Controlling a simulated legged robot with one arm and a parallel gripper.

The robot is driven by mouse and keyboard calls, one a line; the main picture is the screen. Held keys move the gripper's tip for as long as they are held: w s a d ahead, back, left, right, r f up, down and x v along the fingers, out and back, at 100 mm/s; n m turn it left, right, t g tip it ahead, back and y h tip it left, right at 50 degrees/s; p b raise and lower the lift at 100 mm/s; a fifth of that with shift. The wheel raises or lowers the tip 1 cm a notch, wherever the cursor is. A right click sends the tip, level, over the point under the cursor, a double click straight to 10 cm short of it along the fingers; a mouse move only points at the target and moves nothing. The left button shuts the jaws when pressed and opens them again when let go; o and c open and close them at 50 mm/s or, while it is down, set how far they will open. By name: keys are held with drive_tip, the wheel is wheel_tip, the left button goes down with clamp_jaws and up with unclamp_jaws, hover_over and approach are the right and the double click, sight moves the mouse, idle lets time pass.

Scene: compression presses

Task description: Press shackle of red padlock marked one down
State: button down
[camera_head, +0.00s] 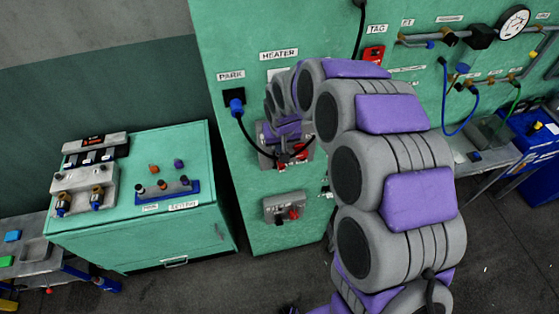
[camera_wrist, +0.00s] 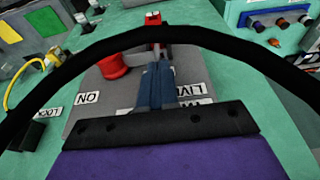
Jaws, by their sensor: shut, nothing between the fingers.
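A red padlock-like body (camera_wrist: 148,36) with a pale metal top stands just beyond my gripper's fingertips in the wrist view. Any number on it is too small to read, and its shackle is not clear. My gripper (camera_wrist: 157,66) is shut and empty, its dark blue fingers pointing at the red body. I cannot tell if they touch it. A round red knob (camera_wrist: 113,66) sits left of the fingers on the grey plate (camera_wrist: 85,122). In the head view, my gripper (camera_head: 284,158) is at the grey box on the green cabinet, with red parts (camera_head: 301,150) beside it.
The green cabinet (camera_head: 225,200) carries a lower grey box (camera_head: 285,207) with a red knob. A black cable loops across the wrist view. A red TAG item (camera_head: 374,54) hangs at upper right. A green workbench (camera_head: 190,225) with fixtures stands left. Floor is clear in front.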

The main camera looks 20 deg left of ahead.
drive_tip(key=shift+b+x, duration=0.3)
drive_tip(key=shift+x, duration=0.55)
idle(0.3)
drive_tip(key=shift+s+d+r, duration=0.1)
drive_tip(key=shift+s+r, duration=0.05)
drive_tip(key=shift+s, duration=0.1)
drive_tip(key=shift+s+d+v, duration=0.15)
drive_tip(key=shift+s+v, duration=0.05)
drive_tip(key=shift+v, duration=0.8)
drive_tip(key=shift+s+d+v, duration=0.15)
drive_tip(key=shift+v, duration=0.9)
drive_tip(key=w+a+r+b+v, duration=0.1)
drive_tip(key=w+a+b+v, duration=0.15)
drive_tip(key=v, duration=1.35)
hover_over(281, 165)
drive_tip(key=s+d, duration=0.2)
drive_tip(key=s, duration=0.1)
drive_tip(key=shift+s+d, duration=0.1)
drive_tip(key=shift+s, duration=0.05)
